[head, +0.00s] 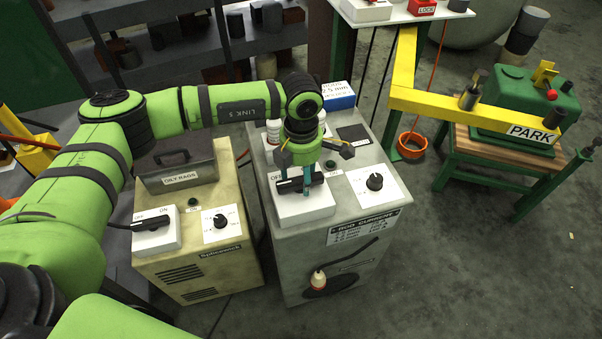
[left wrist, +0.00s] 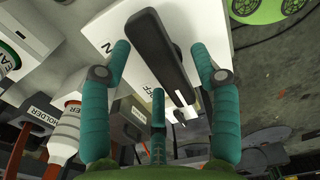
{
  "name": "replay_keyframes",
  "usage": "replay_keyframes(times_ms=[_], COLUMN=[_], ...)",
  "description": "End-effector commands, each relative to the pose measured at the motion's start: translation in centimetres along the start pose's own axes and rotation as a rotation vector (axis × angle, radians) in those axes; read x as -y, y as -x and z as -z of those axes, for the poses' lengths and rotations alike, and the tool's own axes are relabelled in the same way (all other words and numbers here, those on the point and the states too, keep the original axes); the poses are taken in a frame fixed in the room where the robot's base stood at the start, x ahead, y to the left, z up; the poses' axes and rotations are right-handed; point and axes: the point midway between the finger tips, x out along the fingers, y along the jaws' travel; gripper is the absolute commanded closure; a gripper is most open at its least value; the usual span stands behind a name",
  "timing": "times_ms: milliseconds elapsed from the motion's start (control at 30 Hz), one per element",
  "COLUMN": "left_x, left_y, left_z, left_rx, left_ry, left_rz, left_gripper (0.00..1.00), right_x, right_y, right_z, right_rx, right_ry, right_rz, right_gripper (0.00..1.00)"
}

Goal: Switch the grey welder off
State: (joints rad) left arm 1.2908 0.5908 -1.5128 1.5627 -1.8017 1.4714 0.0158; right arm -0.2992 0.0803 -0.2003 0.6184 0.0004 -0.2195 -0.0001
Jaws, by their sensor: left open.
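The grey welder (head: 290,258) stands in the middle of the head view. A white switch box (head: 303,211) with OFF and ON labels sits on its top. Its black switch handle (head: 297,185) lies crosswise under my left gripper (head: 306,187). In the left wrist view the black handle (left wrist: 163,50) runs between the teal fingers of my open left gripper (left wrist: 165,75), with fingers on either side of it. I cannot tell whether they touch it. My right gripper is not in view.
A cream welder (head: 200,255) with a similar switch (head: 153,225) and an oily-rags box (head: 177,165) stands close on the left. A dial (head: 375,182) and bottles share the grey top. A yellow arm marked PARK (head: 450,105) is at right. Floor at lower right is clear.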

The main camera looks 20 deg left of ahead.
Motion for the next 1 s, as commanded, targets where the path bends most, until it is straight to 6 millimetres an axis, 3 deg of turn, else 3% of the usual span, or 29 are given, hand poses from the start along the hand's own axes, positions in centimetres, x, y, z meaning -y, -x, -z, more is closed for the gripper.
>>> replay_keyframes(times_ms=[500, 700, 1000], left_x=[-0.1, 0.0, 0.0], left_y=[9.6, 11.5, 11.7], left_z=[0.0, 0.0, 0.0], left_rx=[0.003, 0.001, 0.000], left_ry=[0.001, 0.001, 0.001], left_rz=[-0.003, -0.001, 0.000], left_gripper=[0.38, 0.38, 0.38], right_x=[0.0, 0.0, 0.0], right_y=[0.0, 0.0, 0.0], right_z=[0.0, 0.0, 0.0], right_rx=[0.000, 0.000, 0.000], right_ry=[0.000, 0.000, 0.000], right_rz=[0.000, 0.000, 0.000], right_gripper=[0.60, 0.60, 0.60])
